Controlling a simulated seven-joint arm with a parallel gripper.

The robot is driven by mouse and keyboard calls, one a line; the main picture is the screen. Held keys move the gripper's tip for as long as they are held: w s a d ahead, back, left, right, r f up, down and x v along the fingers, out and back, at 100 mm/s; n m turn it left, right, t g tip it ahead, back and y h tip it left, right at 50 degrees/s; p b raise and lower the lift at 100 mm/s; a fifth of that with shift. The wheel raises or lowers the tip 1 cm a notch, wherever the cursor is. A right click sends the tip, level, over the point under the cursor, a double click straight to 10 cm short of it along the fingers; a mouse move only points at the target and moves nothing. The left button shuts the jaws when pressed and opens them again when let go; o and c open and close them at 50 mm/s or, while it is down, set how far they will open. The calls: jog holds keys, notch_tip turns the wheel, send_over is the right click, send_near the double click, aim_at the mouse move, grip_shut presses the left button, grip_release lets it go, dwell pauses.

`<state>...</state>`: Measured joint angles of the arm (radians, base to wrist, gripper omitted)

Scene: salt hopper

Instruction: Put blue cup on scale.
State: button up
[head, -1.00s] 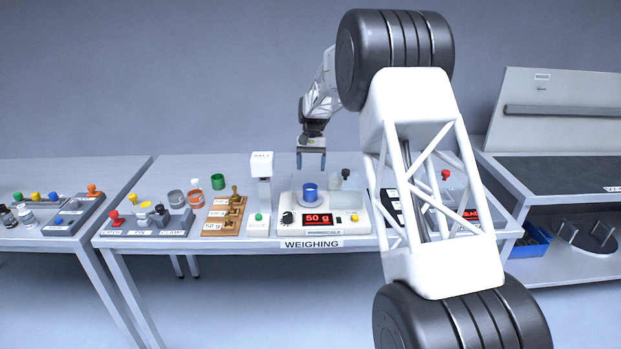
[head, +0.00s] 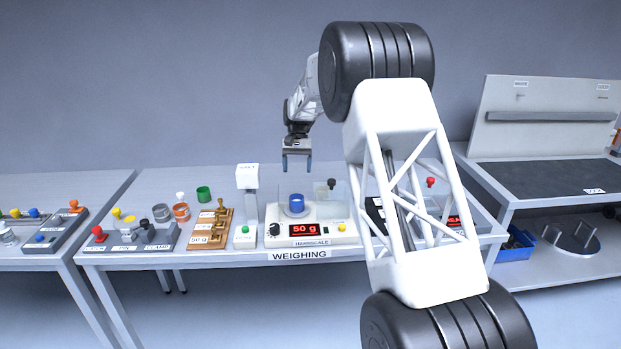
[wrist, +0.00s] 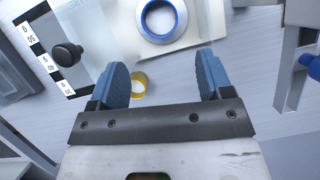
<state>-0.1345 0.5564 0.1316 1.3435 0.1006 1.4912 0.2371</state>
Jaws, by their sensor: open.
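The blue cup (head: 296,203) stands upright on the pan of the white scale (head: 346,238), whose red display reads 50 g. The cup's blue rim also shows at the top of the wrist view (wrist: 178,22), seen from above. My gripper (head: 298,168) hangs above and apart from the cup in the head view. In the wrist view my gripper (wrist: 164,80) is open, with nothing held between its blue fingers. The cup lies beyond the fingertips there.
A white salt dispenser (head: 247,177) stands left of the scale. Clear panels and a black knob (head: 332,183) are by the pan. Green (head: 203,194), orange (head: 181,212) and grey (head: 161,212) cups stand further left.

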jog(key=s+d+r+t, duration=0.1)
jog(key=s+d+r, duration=0.3)
jog(key=s, duration=0.6)
jog(key=s+d+r+t, duration=0.2)
jog(key=s+r, duration=0.5)
jog(key=s, duration=0.3)
jog(key=s+d+r+t, duration=0.1)
jog(key=s+d+r, duration=0.35)
jog(key=s, duration=0.55)
jog(key=s+d+f+t, duration=0.1)
jog(key=s+d+f, duration=0.1)
jog(key=s, duration=1.5)
jog(key=s+d+f+n+t, duration=0.1)
jog(key=s+f, duration=0.3)
jog(key=s, duration=1.3)
jog(key=shift+d+t+h, duration=0.4)
jog(key=shift+d+t, duration=0.2)
jog(key=shift+d, duration=0.05)
